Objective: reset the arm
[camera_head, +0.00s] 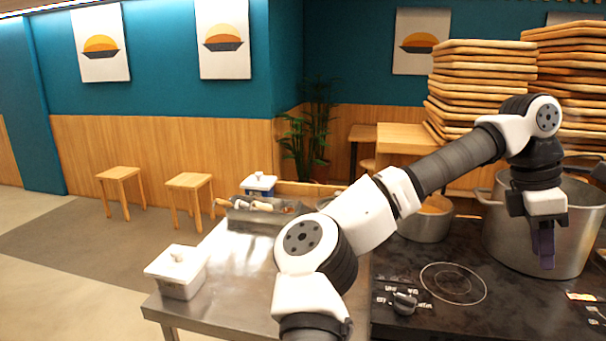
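My gripper (543,246) hangs at the right over the stove, pointing down in front of a large steel pot (585,235).
A black stove top (455,318) has a front knob (404,302) and a smaller pot (428,222). A steel table (225,290) bears a white lidded container (180,278) and a tray of utensils (262,218). Stacked wooden trays (480,85) rise behind. Stools (190,182) stand left.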

